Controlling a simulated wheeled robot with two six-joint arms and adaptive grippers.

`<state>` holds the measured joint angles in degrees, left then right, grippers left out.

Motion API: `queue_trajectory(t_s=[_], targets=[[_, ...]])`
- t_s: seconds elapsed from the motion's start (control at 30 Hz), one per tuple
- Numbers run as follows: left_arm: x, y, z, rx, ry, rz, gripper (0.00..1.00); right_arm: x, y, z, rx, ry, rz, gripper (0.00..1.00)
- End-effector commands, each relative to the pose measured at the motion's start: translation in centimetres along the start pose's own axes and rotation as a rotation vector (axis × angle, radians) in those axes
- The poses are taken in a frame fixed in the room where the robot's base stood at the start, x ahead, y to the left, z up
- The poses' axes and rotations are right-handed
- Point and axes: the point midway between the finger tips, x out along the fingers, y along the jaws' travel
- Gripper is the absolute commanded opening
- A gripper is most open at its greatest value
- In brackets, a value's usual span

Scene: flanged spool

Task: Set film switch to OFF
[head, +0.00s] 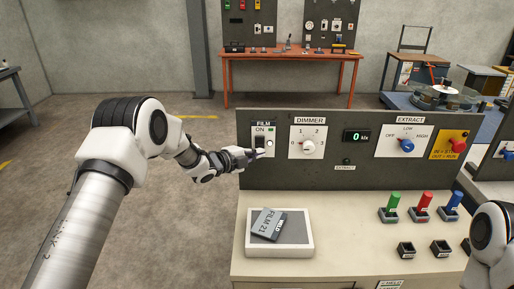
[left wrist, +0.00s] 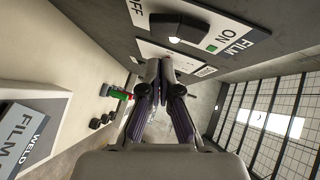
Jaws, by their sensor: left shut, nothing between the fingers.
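The film switch (head: 260,141) is a dark rocker on a white plate at the left end of the grey panel, with FILM and ON printed above it. In the left wrist view the dark rocker (left wrist: 180,27) shows between the ON and OFF labels, with a green indicator (left wrist: 211,48) on the ON side. Which way the rocker is tipped I cannot tell. My left gripper (head: 258,153) is shut and empty, at the lower part of the plate; its fingertips (left wrist: 164,70) point toward the panel. Contact is not clear. My right gripper is outside the view.
A dimmer knob (head: 308,147), a display (head: 357,136), an extract knob (head: 407,146) and a red button (head: 458,147) sit along the panel.

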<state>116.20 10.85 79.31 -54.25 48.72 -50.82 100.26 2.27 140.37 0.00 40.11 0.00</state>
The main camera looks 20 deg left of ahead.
Motion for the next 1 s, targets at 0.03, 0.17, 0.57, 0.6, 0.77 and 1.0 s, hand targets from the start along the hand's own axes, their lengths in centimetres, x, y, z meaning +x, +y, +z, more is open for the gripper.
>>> queue_trajectory(t_s=[0.03, 0.17, 0.57, 0.6, 0.77, 1.0], targets=[[0.5, -0.3, 0.7, 0.0, -0.003, -0.001, 0.0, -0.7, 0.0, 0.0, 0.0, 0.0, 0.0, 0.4], [1.5, -0.2, 1.7, 0.001, -0.001, -0.001, 0.0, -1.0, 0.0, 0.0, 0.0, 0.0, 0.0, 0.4], [1.8, 0.1, 2.0, 0.0, -0.001, -0.001, 0.0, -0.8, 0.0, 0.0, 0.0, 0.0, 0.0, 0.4], [1.9, 0.2, 2.1, 0.003, -0.001, -0.005, 0.0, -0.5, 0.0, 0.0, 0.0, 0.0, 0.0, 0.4], [2.5, 1.2, 2.7, 0.048, 0.0, -0.049, 0.0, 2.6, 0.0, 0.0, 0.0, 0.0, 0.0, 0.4], [2.2, 0.1, 2.4, 0.053, 0.0, -0.054, 0.0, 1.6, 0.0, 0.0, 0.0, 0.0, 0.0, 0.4]])
